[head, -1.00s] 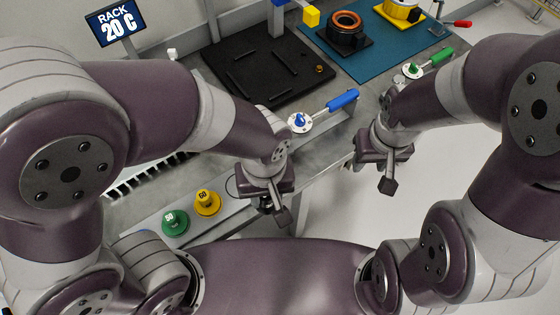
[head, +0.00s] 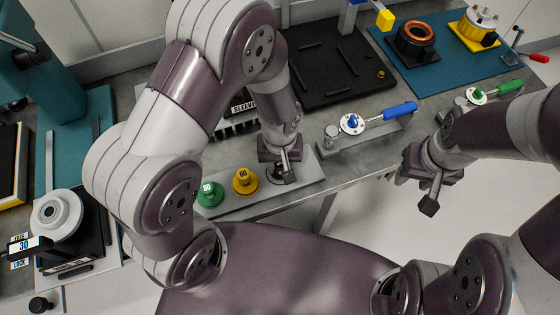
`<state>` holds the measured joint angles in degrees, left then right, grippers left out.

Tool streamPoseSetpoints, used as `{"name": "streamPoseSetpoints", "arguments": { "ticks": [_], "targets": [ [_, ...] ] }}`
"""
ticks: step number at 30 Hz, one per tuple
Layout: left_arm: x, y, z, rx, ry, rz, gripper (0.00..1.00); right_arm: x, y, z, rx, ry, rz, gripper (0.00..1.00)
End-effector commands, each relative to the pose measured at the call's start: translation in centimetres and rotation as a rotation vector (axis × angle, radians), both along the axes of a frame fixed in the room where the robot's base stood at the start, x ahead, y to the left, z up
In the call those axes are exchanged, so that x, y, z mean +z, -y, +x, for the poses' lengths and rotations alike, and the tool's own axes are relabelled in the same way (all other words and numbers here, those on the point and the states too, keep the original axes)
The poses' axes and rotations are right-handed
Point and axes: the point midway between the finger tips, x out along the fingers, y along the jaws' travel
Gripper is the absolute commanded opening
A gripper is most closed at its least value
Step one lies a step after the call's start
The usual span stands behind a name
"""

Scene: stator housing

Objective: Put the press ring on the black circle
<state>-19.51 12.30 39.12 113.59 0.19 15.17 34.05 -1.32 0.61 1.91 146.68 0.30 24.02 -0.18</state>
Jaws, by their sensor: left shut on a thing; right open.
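My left gripper (head: 287,174) is low over the light shelf, just right of the yellow piece. It is shut on a dark piece, mostly hidden behind the fingers; I cannot tell its shape or whether it touches the shelf. A black curved edge (head: 270,174) shows at the left of the fingers; I cannot tell if it is the black circle or the held piece. A green piece (head: 208,193) marked 50 and a yellow piece (head: 244,181) marked 60 stand upright on the shelf. My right gripper (head: 430,199) is open and empty, off the table's front edge.
Blue-handled (head: 384,113) and green-handled (head: 498,90) tools lie on stands to the right. A black tray (head: 340,75) and a copper-wound part (head: 416,38) are behind. At left is a pale disc (head: 57,214) on a black base, by a teal column (head: 45,60).

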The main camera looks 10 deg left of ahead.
Motion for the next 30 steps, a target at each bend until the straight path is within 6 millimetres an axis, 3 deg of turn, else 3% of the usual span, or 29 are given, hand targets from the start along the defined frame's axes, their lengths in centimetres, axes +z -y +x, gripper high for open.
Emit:
{"name": "streamPoseSetpoints", "arguments": {
  "ticks": [8, 9, 11, 19, 22, 30],
  "targets": [
    [-0.3, 0.0, 0.0, 0.0, 0.001, -0.001, 0.0, -0.2, 0.0, 0.0, 0.0, 0.0, 0.0, 0.43],
    [-0.3, 0.0, 0.0, 0.0, 0.0, 0.0, 0.39, -0.2, 0.0, 0.0, 0.0, 0.0, 0.0, 0.43],
    [-0.2, 0.0, 0.0, 0.0, 0.0, 0.0, 0.58, -0.2, 0.0, 0.0, 0.0, 0.0, 0.0, 0.43],
    [-0.1, 0.0, 0.0, 0.0, 0.001, -0.001, 0.58, -0.1, 0.0, 0.0, 0.0, 0.0, 0.0, 0.43],
    [0.7, 0.1, 0.1, 0.0, 0.005, -0.002, 0.58, 0.1, 0.0, 0.0, 0.0, 0.0, 0.0, 0.43],
    [7.6, 0.1, 0.2, 0.0, 0.008, -0.003, 0.58, 0.4, 0.0, 0.0, 0.0, 0.0, 0.0, 0.43]
  ]
}}
